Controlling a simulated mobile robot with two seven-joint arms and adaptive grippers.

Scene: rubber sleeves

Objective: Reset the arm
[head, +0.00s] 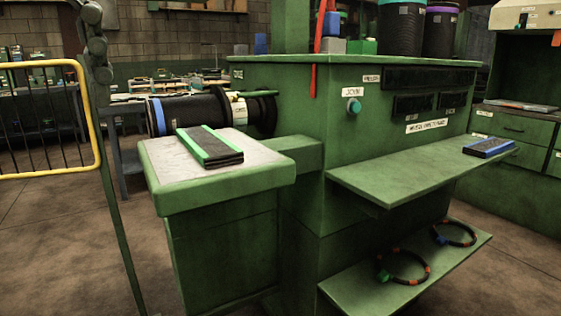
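Neither of my grippers is in view. The green machine (290,100) stands in the middle, with a teal round button (353,106) on its front. A black drum (190,113) with a blue ring lies sideways at its left side. A thin green bar (252,94) sits beside a pale labelled collar (239,112) at the drum's right end. I cannot tell whether this bar is the arm. A black sleeve with green edges (210,147) lies flat on the pale-topped green stand (230,189) in front of the drum.
A black sleeve with blue edges (488,148) lies on the right shelf (400,174). Two ring-shaped bands (404,267) lie on the lower shelf (345,291). A yellow-framed barrier (97,120) and dark post (118,205) stand at the left. Floor shows clear at front left.

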